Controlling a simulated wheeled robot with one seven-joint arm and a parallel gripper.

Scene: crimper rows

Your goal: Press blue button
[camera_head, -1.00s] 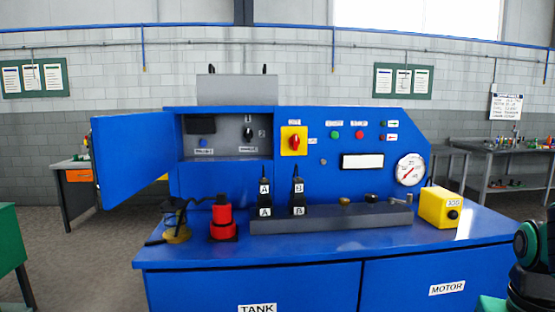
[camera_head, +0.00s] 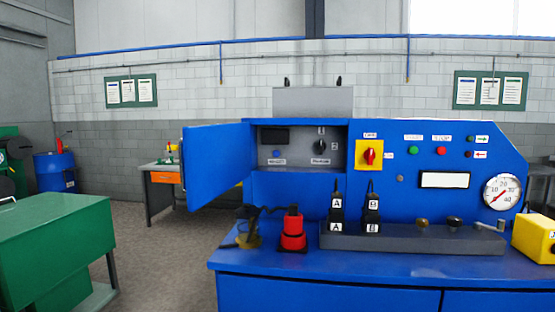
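The blue button (camera_head: 276,153) is a small round knob inside the open cabinet at the upper left of the blue machine (camera_head: 300,283). It sits below a dark display (camera_head: 275,136) and above a white label. The cabinet door (camera_head: 218,165) is swung open to the left. A black selector switch (camera_head: 321,143) is to the right of the button. My gripper is not in view.
A yellow box (camera_head: 534,238) is at the right. A green cabinet (camera_head: 50,245) stands at the left. Bare floor (camera_head: 160,255) lies between it and the machine.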

